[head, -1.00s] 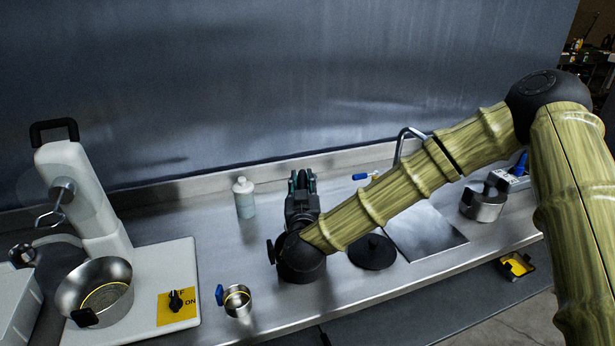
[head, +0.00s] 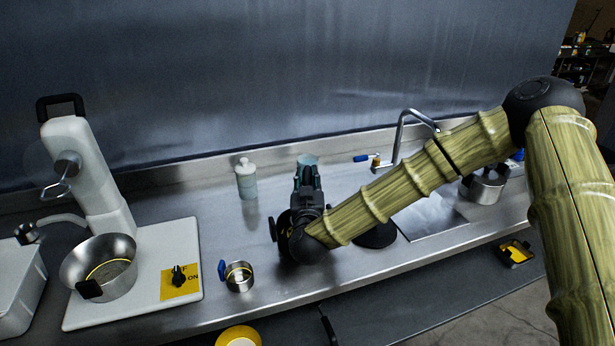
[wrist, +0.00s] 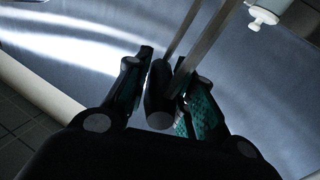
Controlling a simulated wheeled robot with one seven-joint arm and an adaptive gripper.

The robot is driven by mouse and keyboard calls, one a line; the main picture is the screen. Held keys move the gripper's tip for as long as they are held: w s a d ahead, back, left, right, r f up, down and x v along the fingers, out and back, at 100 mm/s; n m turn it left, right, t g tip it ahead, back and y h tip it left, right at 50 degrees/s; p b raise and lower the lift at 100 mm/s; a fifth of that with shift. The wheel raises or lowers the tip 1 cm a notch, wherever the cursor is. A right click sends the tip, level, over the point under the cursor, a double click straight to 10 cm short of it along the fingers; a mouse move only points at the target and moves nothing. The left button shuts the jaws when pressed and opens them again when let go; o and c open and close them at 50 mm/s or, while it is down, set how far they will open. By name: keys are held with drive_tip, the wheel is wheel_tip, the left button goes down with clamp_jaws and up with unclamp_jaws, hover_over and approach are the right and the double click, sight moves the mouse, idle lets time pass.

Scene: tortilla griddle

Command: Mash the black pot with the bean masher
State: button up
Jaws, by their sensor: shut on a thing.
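My gripper (head: 306,170) is over the counter, in front of the back wall. In the wrist view my gripper (wrist: 160,85) is shut on the black handle of the bean masher (wrist: 158,105), whose metal rods run up and away from the fingers. The masher's head is out of the wrist view, and the masher cannot be made out in the head view. The black pot (head: 281,228) stands on the counter, mostly hidden behind my wrist. Whether the masher is inside the pot cannot be told.
A small metal cup (head: 239,277) with a blue handle and a white bottle (head: 246,180) stand left of the pot. A mixer with a metal bowl (head: 108,282) is at far left. A black round lid (head: 377,238), a faucet (head: 400,135) and a metal pot (head: 484,188) are to the right.

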drive_tip(key=shift+w+a+f+b, duration=0.1)
drive_tip(key=shift+w+f+b, duration=0.1)
drive_tip(key=shift+f, duration=0.35)
drive_tip(key=shift+w+a+f+b, duration=0.1)
drive_tip(key=shift+f+b, duration=0.05)
drive_tip(key=shift+f, duration=0.35)
wheel_tip(320, 180, down, 3)
drive_tip(key=shift+s+d+r+b, duration=0.1)
drive_tip(key=shift+s+r+b, duration=0.05)
drive_tip(key=shift+b, duration=0.75)
drive_tip(key=o, duration=0.3)
clamp_jaws()
drive_tip(key=shift+f, duration=0.2)
